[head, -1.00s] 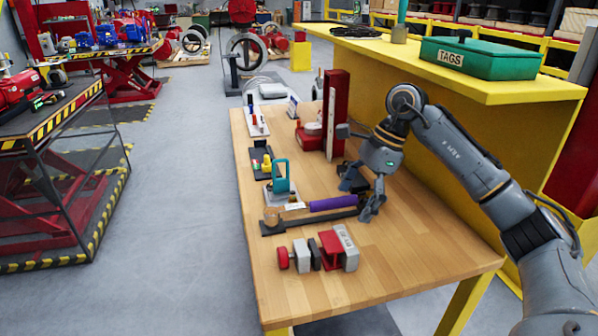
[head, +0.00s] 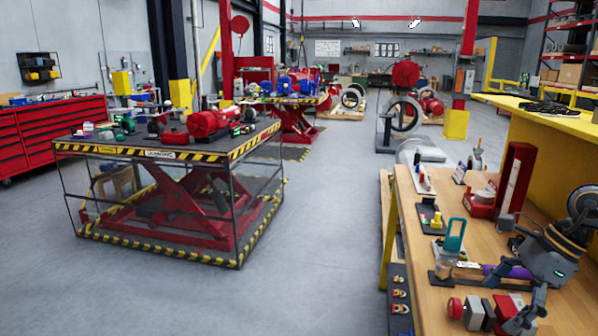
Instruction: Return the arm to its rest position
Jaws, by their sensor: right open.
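My right gripper (head: 520,292) shows at the lower right in the head view, over the wooden workbench (head: 424,300). Its dark fingers are spread open, one by the purple-handled tool (head: 494,271) and one over the red and grey part. I cannot tell whether the fingers touch these things. The grey wrist of my right arm is above and to the right; the rest of the arm is cut off by the picture's edge. My left gripper is not in view.
On the bench stand a tall red block (head: 514,178), a teal-handled padlock (head: 455,235) and a red and grey part (head: 474,313). A yellow counter (head: 550,155) is behind. A lift table (head: 165,152) stands at the left. The floor between (head: 325,240) is clear.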

